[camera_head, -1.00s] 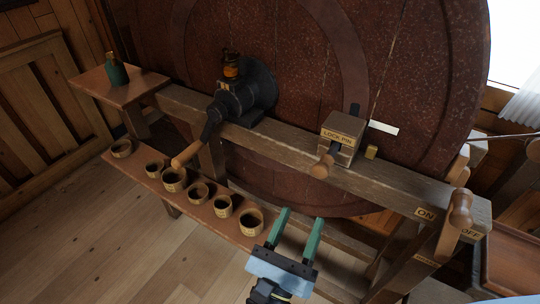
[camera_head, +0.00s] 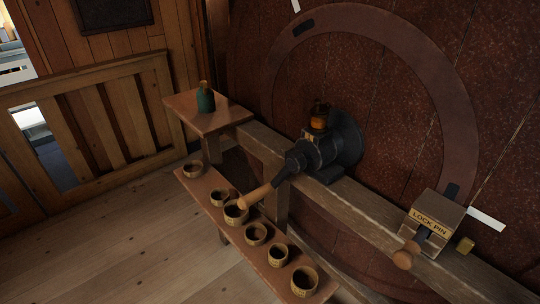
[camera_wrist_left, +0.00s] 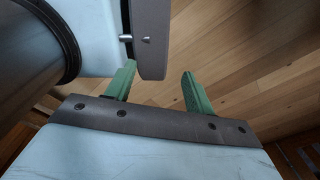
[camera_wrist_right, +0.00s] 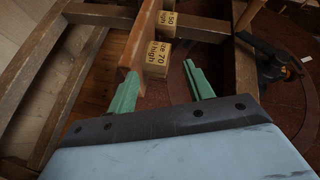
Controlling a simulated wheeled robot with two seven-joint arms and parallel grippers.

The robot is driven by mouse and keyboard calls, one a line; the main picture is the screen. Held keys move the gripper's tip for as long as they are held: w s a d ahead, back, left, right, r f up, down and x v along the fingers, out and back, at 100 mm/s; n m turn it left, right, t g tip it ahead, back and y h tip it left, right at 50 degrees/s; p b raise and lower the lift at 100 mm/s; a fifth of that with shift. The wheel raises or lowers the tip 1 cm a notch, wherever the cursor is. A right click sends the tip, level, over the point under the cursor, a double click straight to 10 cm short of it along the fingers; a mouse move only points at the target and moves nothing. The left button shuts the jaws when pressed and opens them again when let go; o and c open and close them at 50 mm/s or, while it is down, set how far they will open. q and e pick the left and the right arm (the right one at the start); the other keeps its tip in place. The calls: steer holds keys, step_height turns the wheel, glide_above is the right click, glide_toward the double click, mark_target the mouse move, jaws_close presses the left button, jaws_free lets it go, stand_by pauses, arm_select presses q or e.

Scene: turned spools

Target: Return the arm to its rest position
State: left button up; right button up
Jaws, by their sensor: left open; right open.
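My right gripper (camera_wrist_right: 160,82) shows in the right wrist view with its two green fingers apart and nothing held. My left gripper (camera_wrist_left: 158,76) shows in the left wrist view, open and empty, over bare wooden floor (camera_wrist_left: 215,50) and close to pale parts of my own body. Neither gripper shows in the head view.
A low bench (camera_head: 226,225) carries several round wooden cups. Above it are a black crank with a wooden handle (camera_head: 256,195), a lock pin block (camera_head: 432,220) and a large dark red drum (camera_head: 400,110). A green bottle (camera_head: 205,98) stands on a side table (camera_head: 185,108).

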steer(key=s+d+f+n+g, duration=0.3)
steer(key=s+f+n+g, duration=0.3)
steer(key=f, duration=0.6)
arm_select(q)
steer(key=shift+w, duration=1.25)
arm_select(e)
steer(key=s+d+f+n+g+h, duration=0.1)
steer(key=s+d+f+n+g, duration=0.3)
steer(key=s, duration=0.7)
steer(key=s+d+f+n+g+h, duration=0.1)
steer(key=s+d+f+n+g, duration=0.3)
steer(key=s+d+f, duration=0.4)
steer(key=s+d+n, duration=0.1)
steer(key=s, duration=0.2)
steer(key=shift+d+f+g+h, duration=0.3)
steer(key=shift+d+f+g, duration=0.05)
steer(key=shift+f+g, duration=0.05)
arm_select(q)
steer(key=shift+w+r, duration=0.1)
steer(key=shift+w, duration=0.15)
